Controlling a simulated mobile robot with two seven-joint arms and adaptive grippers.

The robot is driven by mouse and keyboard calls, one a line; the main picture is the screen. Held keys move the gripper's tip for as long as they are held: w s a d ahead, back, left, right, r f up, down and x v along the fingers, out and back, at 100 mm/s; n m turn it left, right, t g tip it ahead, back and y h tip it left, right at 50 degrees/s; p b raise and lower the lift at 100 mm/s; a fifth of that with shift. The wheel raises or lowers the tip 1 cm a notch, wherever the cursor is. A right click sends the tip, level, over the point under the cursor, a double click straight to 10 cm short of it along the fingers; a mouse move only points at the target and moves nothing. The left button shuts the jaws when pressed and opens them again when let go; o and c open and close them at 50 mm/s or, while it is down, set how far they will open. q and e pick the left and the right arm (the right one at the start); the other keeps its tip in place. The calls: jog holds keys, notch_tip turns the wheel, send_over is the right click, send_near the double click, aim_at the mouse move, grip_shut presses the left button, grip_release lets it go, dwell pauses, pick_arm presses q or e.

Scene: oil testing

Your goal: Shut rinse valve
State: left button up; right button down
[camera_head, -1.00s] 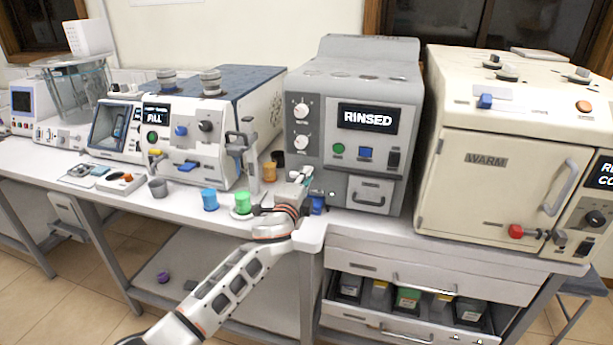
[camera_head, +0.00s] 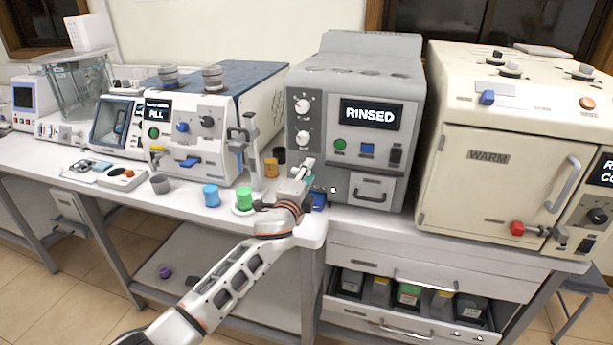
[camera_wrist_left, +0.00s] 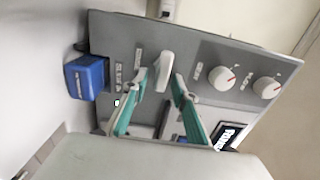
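The grey rinse machine (camera_head: 350,80) with the lit "RINSED" display (camera_head: 370,114) stands mid-bench. In the left wrist view its front panel is turned on its side, and a pale lever-like valve handle (camera_wrist_left: 164,66) sticks out of it. My left gripper (camera_head: 303,178) is at the machine's lower left front. In the left wrist view its teal fingers (camera_wrist_left: 159,78) are apart, one on each side of the handle, with small gaps visible. Firm contact cannot be seen. My right gripper is not in view.
A blue block (camera_wrist_left: 88,77) is beside the handle, low on the machine. A green cup (camera_head: 244,199) and a blue cup (camera_head: 211,195) stand left of my gripper. The cream oven (camera_head: 500,190) is to the right. An open drawer (camera_head: 410,318) with several bottles is below.

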pick_arm(q)
jog(key=v, duration=1.2)
jog(key=s+a+f+n+g, duration=0.1)
jog(key=s+a+f+n, duration=0.25)
jog(key=f, duration=0.35)
jog(key=s+a+f+n+g+y, duration=0.1)
jog(key=s+a+f+n, duration=0.1)
jog(key=s+f, duration=0.35)
jog(key=s+a+f+n+g, duration=0.1)
jog(key=s+a+f+n, duration=0.2)
jog(key=f, duration=0.5)
jog(key=s+a+f+n+g+y, duration=0.1)
jog(key=s+a+f+n, duration=0.3)
jog(key=s, duration=0.7)
jog(key=s+a+f+n+g+y, duration=0.1)
jog(key=s+a+f+n+g, duration=0.1)
jog(key=s+a+f+n, duration=0.3)
jog(key=s+a+f, duration=0.1)
jog(key=s+f, duration=0.2)
jog(key=s, duration=0.3)
jog(key=shift+s+a+f, duration=0.2)
jog(key=shift+a, duration=0.2)
